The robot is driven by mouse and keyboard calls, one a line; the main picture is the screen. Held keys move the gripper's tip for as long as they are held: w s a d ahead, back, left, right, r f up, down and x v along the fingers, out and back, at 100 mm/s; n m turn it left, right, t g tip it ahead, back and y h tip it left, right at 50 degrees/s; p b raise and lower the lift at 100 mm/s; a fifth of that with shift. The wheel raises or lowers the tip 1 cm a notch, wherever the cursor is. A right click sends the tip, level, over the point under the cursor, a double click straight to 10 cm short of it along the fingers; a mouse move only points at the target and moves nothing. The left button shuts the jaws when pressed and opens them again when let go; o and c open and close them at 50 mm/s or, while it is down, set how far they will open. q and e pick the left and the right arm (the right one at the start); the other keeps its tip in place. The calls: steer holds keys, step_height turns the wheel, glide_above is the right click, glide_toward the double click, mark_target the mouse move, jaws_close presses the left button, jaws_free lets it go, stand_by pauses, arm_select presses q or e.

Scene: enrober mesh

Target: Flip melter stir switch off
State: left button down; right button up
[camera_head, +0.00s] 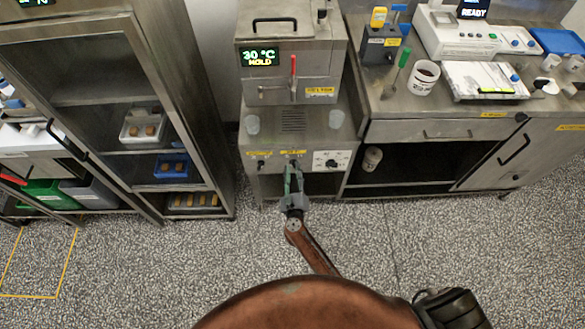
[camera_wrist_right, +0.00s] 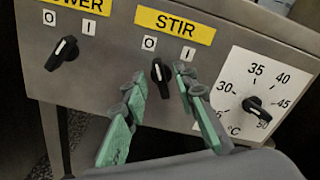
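The STIR switch (camera_wrist_right: 160,75) is a black rotary knob below a yellow STIR label (camera_wrist_right: 175,25) on the melter's front panel. Its white mark points up and slightly left, towards the O; the I is to the right. My right gripper (camera_wrist_right: 159,76) has its two green-padded fingers apart, one on each side of the knob; I cannot tell whether they touch it. In the head view my right gripper (camera_head: 293,166) reaches the front panel of the melter (camera_head: 262,135) and hides the switch there. My left gripper is not in view.
The POWER knob (camera_wrist_right: 62,52) is left of STIR and points towards I. A temperature dial (camera_wrist_right: 256,108) is close on the right. The melter display (camera_head: 260,57) reads 30 °C and MOLD. A rack (camera_head: 100,100) stands left, a counter (camera_head: 430,120) right.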

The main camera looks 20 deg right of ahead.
steer(key=v, duration=0.6)
steer(key=shift+s, duration=0.15)
